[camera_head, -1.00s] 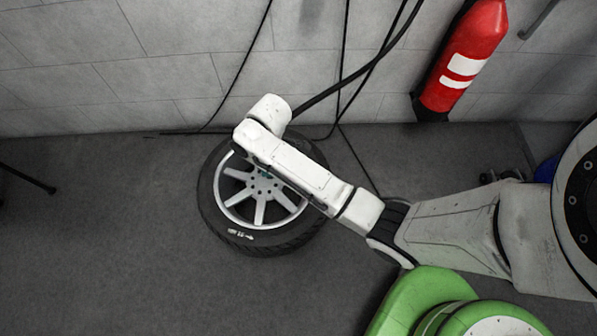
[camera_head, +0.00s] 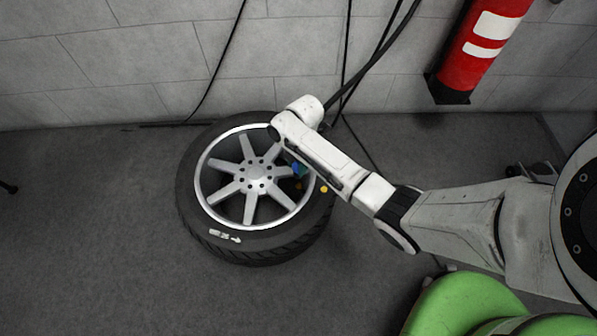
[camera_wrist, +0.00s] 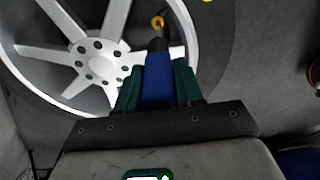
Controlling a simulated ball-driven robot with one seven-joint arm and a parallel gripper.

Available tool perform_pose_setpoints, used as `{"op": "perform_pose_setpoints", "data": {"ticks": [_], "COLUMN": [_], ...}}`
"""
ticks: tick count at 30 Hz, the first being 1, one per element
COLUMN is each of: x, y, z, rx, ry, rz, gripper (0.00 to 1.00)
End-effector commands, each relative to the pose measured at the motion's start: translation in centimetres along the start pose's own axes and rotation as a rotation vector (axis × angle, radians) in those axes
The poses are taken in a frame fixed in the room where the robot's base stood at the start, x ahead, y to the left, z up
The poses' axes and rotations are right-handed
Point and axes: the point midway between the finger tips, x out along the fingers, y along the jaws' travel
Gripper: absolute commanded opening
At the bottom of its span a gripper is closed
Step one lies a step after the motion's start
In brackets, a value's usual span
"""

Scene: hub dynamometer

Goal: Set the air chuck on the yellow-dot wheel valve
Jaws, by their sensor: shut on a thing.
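The wheel lies flat on the floor, with a black tyre (camera_head: 222,247) and a silver spoked rim (camera_head: 247,210). A yellow dot (camera_head: 323,189) marks the tyre's right side; its edge also shows at the top of the wrist view (camera_wrist: 207,1). A small brass-yellow valve (camera_wrist: 157,22) stands at the inside of the rim near that dot. My gripper (camera_wrist: 160,80) has green fingers shut on the blue air chuck (camera_wrist: 160,82). The chuck's dark tip (camera_wrist: 157,45) points toward the valve, just short of it in the picture. In the head view, my arm partly hides the gripper (camera_head: 300,170).
A red fire extinguisher (camera_head: 478,48) hangs on the grey block wall (camera_head: 130,60) at the upper right. Dark hoses (camera_head: 375,62) hang down the wall behind my arm.

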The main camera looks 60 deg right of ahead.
Motion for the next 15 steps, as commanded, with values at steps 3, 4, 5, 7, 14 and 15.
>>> {"op": "perform_pose_setpoints", "data": {"ticks": [3, 4, 5, 7, 14, 15], "x": [0.7, 0.8, 0.8, 1.0, 2.6, 3.0], "y": [0.0, 0.0, 0.0, 0.0, -0.1, -0.1], "z": [0.5, 0.5, 0.5, 0.6, 0.7, 0.8], "rx": [-0.018, -0.020, -0.022, -0.022, -0.021, -0.021], "ry": [-0.001, -0.001, -0.001, -0.001, -0.002, -0.002], "rz": [-0.001, -0.001, -0.002, -0.002, -0.002, -0.002], "gripper": [0.00, 0.00, 0.00, 0.00, 0.00, 0.00]}}
